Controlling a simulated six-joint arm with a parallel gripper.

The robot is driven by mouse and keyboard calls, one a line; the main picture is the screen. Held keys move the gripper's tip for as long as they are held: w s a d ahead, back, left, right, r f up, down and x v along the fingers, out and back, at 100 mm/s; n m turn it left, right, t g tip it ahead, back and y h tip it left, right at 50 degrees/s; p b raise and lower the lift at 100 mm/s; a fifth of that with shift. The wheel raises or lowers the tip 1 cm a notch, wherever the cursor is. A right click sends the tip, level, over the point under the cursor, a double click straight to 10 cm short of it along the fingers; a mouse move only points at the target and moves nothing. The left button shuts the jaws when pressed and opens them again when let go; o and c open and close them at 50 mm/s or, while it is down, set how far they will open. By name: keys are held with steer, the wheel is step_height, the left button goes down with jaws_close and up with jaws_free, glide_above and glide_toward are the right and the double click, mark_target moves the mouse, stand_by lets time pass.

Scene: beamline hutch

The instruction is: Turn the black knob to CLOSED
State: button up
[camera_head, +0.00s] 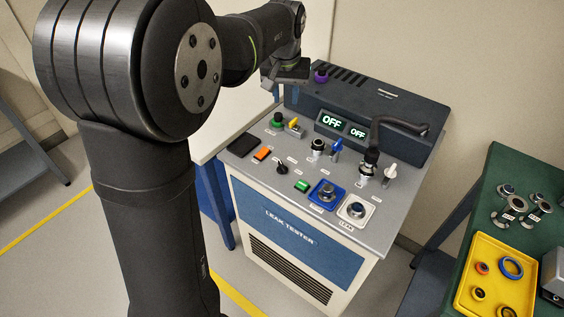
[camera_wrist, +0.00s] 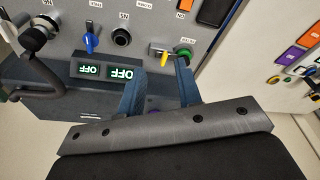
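A small black knob (camera_head: 282,168) stands on the grey top panel of the leak tester (camera_head: 313,237), left of the green rocker switch; its setting is too small to read. I cannot make it out in the wrist view. My gripper (camera_head: 287,75) is above the back left of the tester, well behind the black knob. In the wrist view my gripper (camera_wrist: 158,77) is open, with two blue-grey fingers apart and nothing held. A yellow lever (camera_wrist: 160,54) and a green knob (camera_wrist: 183,52) show beyond the fingertips.
The displays (camera_head: 332,121) read OFF. A blue lever valve (camera_head: 337,146), a black hose (camera_head: 400,124), a white knob (camera_head: 391,170) and a purple knob (camera_head: 320,76) are on the tester. A green bench with a yellow tray (camera_head: 468,287) stands right.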

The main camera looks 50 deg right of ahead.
mark_target(282, 165)
steer(key=a+f+n, duration=0.1)
steer(key=f+n, duration=0.1)
steer(key=f, duration=0.4)
steer(key=s+a+f+n+y, duration=0.1)
steer(key=f+n, duration=0.1)
steer(key=f, duration=0.5)
steer(key=a+f+n+g+y, duration=0.1)
steer(key=f+n, duration=0.1)
steer(key=f, duration=0.5)
steer(key=shift+s+a+f, duration=0.25)
steer(key=shift+s+a, duration=0.15)
jaws_close()
